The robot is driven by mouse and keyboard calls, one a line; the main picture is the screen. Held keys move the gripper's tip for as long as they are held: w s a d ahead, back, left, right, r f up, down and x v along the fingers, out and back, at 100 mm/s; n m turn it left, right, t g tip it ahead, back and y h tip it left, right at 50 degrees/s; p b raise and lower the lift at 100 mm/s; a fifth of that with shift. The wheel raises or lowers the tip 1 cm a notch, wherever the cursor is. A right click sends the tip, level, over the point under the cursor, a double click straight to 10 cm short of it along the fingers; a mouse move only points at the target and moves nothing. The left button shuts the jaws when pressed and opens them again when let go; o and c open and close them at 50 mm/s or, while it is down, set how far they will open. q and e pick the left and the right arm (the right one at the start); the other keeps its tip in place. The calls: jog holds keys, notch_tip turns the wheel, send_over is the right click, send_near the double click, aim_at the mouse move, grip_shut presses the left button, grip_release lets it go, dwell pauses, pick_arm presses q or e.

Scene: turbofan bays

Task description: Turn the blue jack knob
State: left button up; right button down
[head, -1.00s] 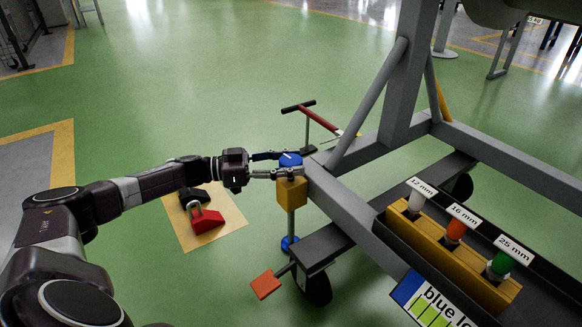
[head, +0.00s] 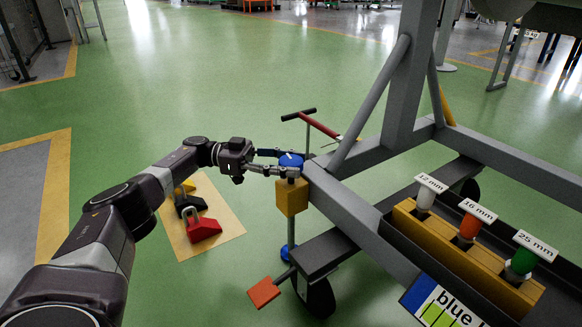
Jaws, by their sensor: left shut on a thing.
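The blue jack knob (head: 291,160) sits on top of a yellow block (head: 291,196) at the corner of the grey stand frame. A white mark shows on the knob's top. A thin post runs down from the block to a blue foot (head: 287,252) near the floor. My left gripper (head: 287,162) reaches in from the left, its two fingers on the far and near sides of the knob, shut on it. The near finger hides part of the knob's front. My right gripper is not in view.
The grey stand frame (head: 352,211) fills the right side. A rack (head: 462,252) holds sockets labelled 12 mm, 16 mm and 25 mm. A red pedal (head: 264,292) and a caster (head: 320,298) are below. Red and black chocks (head: 203,229) lie on a yellow mat. Green floor is clear behind.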

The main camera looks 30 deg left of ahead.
aim_at(292, 159)
pick_arm(q)
jog(key=shift+d+r, duration=0.1)
jog(key=shift+r, duration=0.05)
jog(key=o, duration=1.2)
jog(key=shift+c, duration=0.2)
notch_tip(292, 159, up, 10)
jog(key=shift+f, duration=0.1)
